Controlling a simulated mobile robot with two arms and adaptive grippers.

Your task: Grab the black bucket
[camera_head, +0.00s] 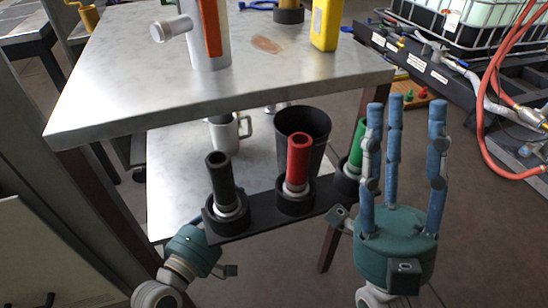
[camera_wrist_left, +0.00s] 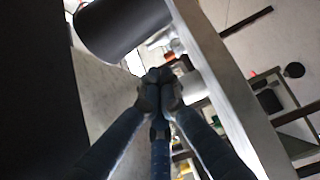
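The black bucket (camera_head: 302,122) stands on the lower shelf of the metal table, partly hidden by a red tube and the black rack in front of it. In the left wrist view, a dark rounded body at the top (camera_wrist_left: 118,28) looks like the bucket, beyond my left fingertips. My left gripper (camera_wrist_left: 160,80) has its fingers drawn together at the tips, with nothing visible between them. In the head view its fingers are hidden behind the rack; only the teal palm shows. My right gripper (camera_head: 405,102) points upward at the right, fingers spread and empty.
The black rack (camera_head: 268,212) carries black (camera_head: 220,180), red (camera_head: 298,165) and green (camera_head: 357,145) tubes close before the bucket. A grey mug (camera_head: 225,133) stands left of the bucket. The tabletop (camera_head: 135,65) overhangs the shelf. Red hoses (camera_head: 492,110) hang at right.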

